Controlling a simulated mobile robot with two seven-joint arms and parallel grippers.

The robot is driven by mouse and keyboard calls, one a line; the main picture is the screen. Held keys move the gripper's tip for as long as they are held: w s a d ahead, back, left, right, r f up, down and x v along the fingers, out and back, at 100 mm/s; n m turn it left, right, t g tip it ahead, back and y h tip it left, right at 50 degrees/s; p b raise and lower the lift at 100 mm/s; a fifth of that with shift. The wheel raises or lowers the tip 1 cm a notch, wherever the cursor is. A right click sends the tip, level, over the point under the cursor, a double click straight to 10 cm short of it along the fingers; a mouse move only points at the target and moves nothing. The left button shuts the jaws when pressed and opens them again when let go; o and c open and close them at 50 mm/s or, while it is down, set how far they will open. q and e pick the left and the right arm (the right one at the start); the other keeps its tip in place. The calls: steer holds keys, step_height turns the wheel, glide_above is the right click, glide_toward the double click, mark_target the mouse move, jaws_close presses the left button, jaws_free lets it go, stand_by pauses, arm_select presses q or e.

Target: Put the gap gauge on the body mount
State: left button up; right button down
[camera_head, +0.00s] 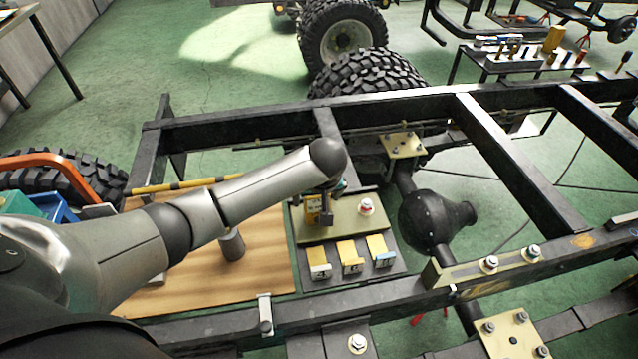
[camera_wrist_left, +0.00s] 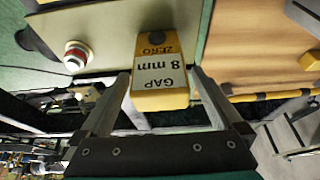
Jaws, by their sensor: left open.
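The gap gauge is a yellow block labelled "GAP 8 mm ZERO" (camera_wrist_left: 160,82). It stands on an olive plate, and part of it shows in the head view (camera_head: 312,214). My left gripper (camera_head: 328,208) is over that plate, beside the gauge. In the left wrist view its open fingers (camera_wrist_left: 159,76) lie on either side of the gauge, with a gap visible. Several tan plates with bolts sit on the frame: one on the near rail (camera_head: 460,276), one at the bottom (camera_head: 513,338), one on the far side (camera_head: 403,146). I cannot tell which is the body mount.
A wooden board (camera_head: 262,265) lies to the left, a black axle housing (camera_head: 428,218) to the right. Dark frame rails surround the area.

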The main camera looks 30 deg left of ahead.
arm_select(q)
steer(key=p+v, duration=0.2)
steer(key=v, duration=0.7)
steer(key=shift+r+p, duration=0.35)
steer(key=shift+p, duration=0.05)
